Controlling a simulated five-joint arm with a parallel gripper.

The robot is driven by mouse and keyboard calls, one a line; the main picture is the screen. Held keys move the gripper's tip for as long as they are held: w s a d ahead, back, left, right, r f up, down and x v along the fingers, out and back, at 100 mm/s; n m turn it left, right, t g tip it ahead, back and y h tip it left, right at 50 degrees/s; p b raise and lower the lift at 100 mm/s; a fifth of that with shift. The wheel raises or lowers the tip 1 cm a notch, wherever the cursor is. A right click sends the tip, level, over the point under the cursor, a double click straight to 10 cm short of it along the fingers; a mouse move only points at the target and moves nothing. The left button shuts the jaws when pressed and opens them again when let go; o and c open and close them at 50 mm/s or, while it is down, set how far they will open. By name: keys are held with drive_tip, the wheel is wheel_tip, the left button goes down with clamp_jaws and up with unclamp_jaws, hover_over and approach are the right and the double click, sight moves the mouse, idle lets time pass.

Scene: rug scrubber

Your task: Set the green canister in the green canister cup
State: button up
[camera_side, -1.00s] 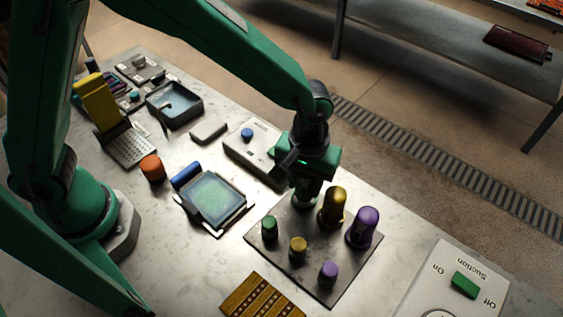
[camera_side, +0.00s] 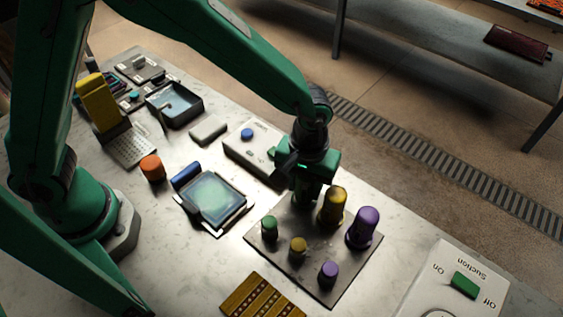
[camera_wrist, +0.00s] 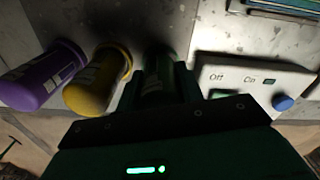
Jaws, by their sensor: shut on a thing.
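My gripper (camera_side: 308,197) points down at the back corner of the dark square plate (camera_side: 330,280). In the wrist view my gripper (camera_wrist: 160,78) is shut on the green canister (camera_wrist: 159,66), which is dim between the fingers. In the side view the fingers cover most of that canister. I cannot tell whether its base touches the plate. A short green cylinder (camera_side: 269,228) stands at the plate's left.
A tall yellow canister (camera_side: 332,208) and a purple canister (camera_side: 363,228) stand close to the right of my gripper. Short yellow (camera_side: 298,249) and purple (camera_side: 328,273) cylinders stand in front. A box with a blue knob (camera_side: 246,134) is behind; a framed screen (camera_side: 212,200) lies left.

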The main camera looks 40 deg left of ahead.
drive_tip(key=o, duration=1)
drive_tip(key=shift+r, duration=0.1)
drive_tip(key=shift+r, duration=3.8)
drive_tip(key=shift+r, duration=0.25)
